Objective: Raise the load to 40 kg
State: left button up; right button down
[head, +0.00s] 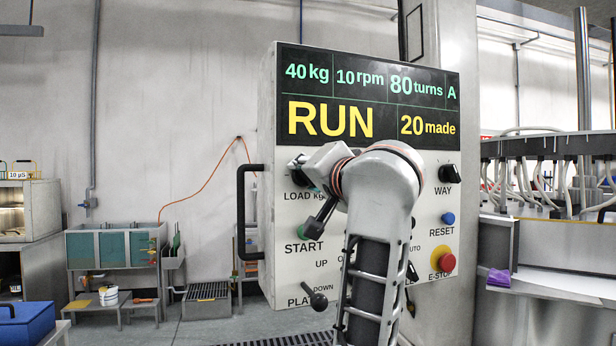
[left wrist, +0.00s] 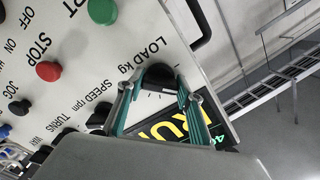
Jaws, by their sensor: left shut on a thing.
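The control panel (head: 264,200) stands in front of me. Its display (head: 365,90) reads 40 kg, 10 rpm, 80 turns, A, with RUN and 20 made below. The black LOAD kg knob (head: 296,163) sits under the display at the left. My left gripper (head: 306,170) is at this knob, and my arm covers much of the panel's middle. In the left wrist view, my left gripper's fingers (left wrist: 158,84) are shut on the black LOAD knob (left wrist: 157,76), one on each side. My right gripper is not in view.
A WAY knob (head: 447,174), a blue RESET button (head: 448,218) and a red E-STOP (head: 446,260) are on the panel's right. A green START button (head: 303,231) is below the LOAD knob. A black handle (head: 241,212) sticks out at the panel's left edge.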

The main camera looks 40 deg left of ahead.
aim_at(301, 126)
pick_arm(q)
jog(key=shift+m, duration=1.2)
jog(key=o, duration=1.1)
jog(key=shift+w+d+r, duration=0.1)
jog(key=shift+w+r, duration=0.05)
jog(key=shift+r, duration=1.5)
jog(key=shift+w+r, duration=0.1)
jog(key=shift+r, duration=1.55)
jog(key=r, duration=0.1)
jog(key=s+r, duration=0.1)
jog(key=shift+s+a+r, duration=0.1)
jog(key=shift+a+r, duration=0.1)
jog(key=shift+r, duration=0.45)
jog(key=shift+w+d, duration=0.1)
jog(key=shift+w, duration=0.3)
jog(key=shift+s+r, duration=0.15)
